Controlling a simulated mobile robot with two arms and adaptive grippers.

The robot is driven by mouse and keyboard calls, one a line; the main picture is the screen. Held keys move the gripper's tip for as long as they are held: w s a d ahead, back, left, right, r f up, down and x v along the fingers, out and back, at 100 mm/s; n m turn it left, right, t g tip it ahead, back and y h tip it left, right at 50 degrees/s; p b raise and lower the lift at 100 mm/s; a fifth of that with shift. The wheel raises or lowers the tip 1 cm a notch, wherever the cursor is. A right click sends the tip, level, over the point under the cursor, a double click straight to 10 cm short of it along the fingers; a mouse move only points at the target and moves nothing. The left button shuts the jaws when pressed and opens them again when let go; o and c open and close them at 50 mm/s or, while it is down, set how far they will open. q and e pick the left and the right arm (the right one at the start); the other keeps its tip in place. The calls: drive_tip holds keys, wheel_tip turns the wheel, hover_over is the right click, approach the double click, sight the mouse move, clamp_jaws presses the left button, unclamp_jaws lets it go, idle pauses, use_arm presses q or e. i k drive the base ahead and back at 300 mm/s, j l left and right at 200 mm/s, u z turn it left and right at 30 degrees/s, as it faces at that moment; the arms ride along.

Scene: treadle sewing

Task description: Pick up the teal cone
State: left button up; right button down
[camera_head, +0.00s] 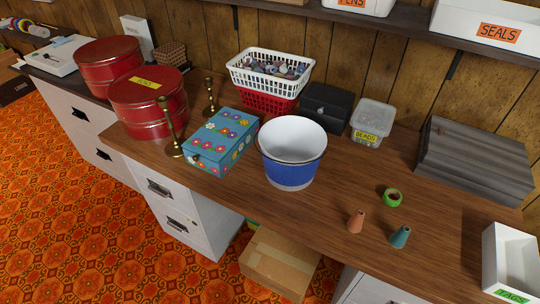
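The teal cone (400,237) stands upright on the wooden desk (310,218), toward the front right in the head view. An orange-brown cone (356,221) stands upright a short way to its left, apart from it. A green tape roll (392,197) lies just behind the two cones. Neither of my grippers shows in this view, so nothing is seen touching the teal cone.
A white tray labelled TAGS (510,262) sits to the right of the teal cone. A blue and white bucket (291,160) stands to the left. A grey wooden box (475,160) lies behind. Bare desk surrounds the cones. The front edge is close.

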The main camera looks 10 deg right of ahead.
sight(397, 241)
drive_tip(key=z, duration=1.35)
